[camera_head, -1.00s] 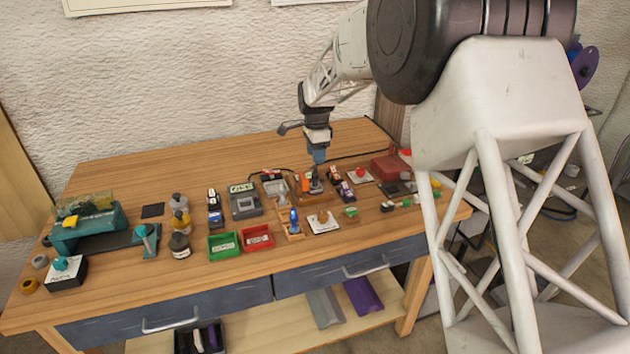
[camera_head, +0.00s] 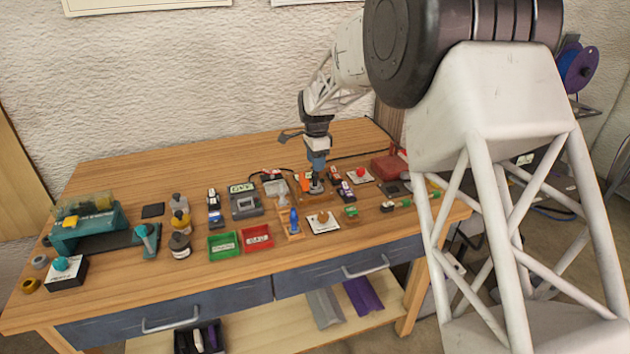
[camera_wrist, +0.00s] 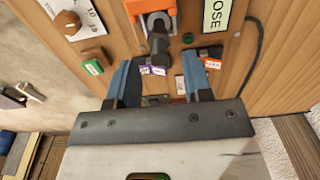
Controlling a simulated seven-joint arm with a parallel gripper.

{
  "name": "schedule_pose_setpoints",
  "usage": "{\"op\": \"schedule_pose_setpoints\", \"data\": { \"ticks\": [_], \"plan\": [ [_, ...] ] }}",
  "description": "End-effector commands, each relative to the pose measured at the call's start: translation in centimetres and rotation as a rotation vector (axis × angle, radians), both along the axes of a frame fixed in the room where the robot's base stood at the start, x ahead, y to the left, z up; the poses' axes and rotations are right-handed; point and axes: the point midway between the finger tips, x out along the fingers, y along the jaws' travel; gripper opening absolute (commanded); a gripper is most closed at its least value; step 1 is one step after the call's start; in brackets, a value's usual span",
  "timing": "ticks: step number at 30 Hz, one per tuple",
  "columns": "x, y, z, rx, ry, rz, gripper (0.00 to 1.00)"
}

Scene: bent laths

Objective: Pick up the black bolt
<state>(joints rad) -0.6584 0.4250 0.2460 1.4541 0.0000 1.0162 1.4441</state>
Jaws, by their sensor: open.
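The black bolt (camera_wrist: 158,42) appears as a dark rounded piece standing at an orange fixture (camera_wrist: 150,8) on a wooden block. In the head view the dark bolt (camera_head: 316,187) shows just under my gripper (camera_head: 317,172). In the wrist view my gripper (camera_wrist: 157,60) is open, its two blue fingers apart with nothing held between them. The bolt lies just beyond the fingertips, roughly in line with the gap. I cannot tell whether the fingers reach down beside it.
Small labelled parts (camera_wrist: 150,70) lie close by the fingers. A board with a brown knob (camera_head: 322,221), a green bin (camera_head: 223,246) and a red bin (camera_head: 257,238) are nearer the front edge. The back left of the table is clear.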

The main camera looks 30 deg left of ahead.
Motion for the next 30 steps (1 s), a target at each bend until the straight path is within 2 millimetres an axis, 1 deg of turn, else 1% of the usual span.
{"op": "schedule_pose_setpoints", "data": {
  "ticks": [5,12,16,20,30],
  "plan": [
    [-0.1,0.1,-1.2,-0.001,0.001,0.000,0.46],
    [-0.3,0.2,-3.8,-0.001,0.001,0.000,0.46],
    [-0.3,0.2,-4.8,-0.001,0.001,0.000,0.46],
    [-0.3,0.2,-5.2,0.000,0.000,0.000,0.46],
    [-0.3,0.2,-5.2,0.000,0.000,0.000,0.46]
  ]
}}
